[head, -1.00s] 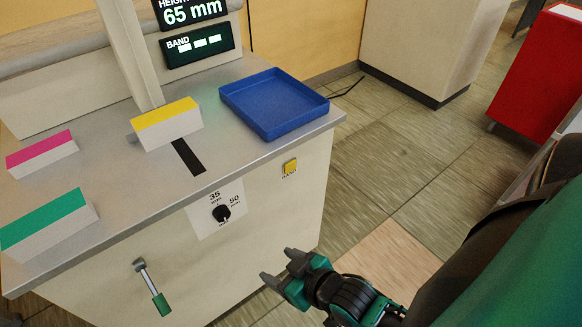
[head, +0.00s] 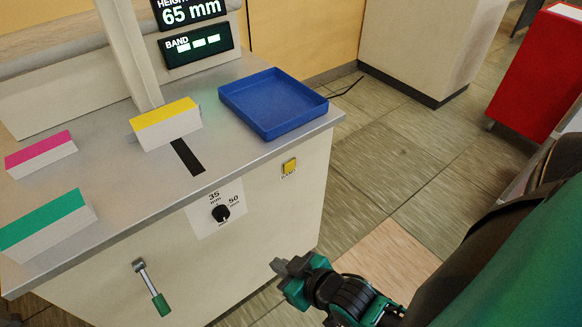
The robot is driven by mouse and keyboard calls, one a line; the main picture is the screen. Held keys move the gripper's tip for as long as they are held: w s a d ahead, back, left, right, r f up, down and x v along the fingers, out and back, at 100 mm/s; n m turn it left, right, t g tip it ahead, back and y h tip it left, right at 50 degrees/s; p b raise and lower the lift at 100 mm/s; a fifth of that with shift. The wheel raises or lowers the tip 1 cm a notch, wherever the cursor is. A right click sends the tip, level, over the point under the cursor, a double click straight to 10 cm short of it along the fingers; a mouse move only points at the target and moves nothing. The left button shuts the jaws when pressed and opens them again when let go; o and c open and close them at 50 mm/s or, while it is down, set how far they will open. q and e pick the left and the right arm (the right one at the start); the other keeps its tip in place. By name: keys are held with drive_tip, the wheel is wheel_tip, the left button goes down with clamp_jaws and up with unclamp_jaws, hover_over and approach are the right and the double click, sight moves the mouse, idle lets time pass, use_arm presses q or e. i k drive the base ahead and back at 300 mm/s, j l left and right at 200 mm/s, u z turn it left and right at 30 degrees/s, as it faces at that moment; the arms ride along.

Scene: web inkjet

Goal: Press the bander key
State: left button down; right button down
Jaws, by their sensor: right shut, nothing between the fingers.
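The bander key is a small yellow square button (head: 289,166) on the front face of the bench cabinet, near its right corner, with a small label under it. My right gripper (head: 279,266) is shut and empty. It shows below the key in the picture, in front of the cabinet and apart from it. A stack with a yellow top (head: 167,124) lies by the dark slot in the bench top. My left gripper is not in view.
A blue tray (head: 273,132) sits on the bench top's right end. Stacks with pink (head: 41,153) and green (head: 45,225) tops lie at the left. A black dial (head: 221,213) and a green-handled lever (head: 152,288) stick out from the cabinet front.

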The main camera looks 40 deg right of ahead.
sight(290, 166)
drive_tip(key=i+j+z, duration=0.15)
drive_tip(key=j+z, duration=0.2)
drive_tip(key=i+j+z, duration=0.1)
drive_tip(key=j+z, duration=0.25)
drive_tip(key=l, duration=0.1)
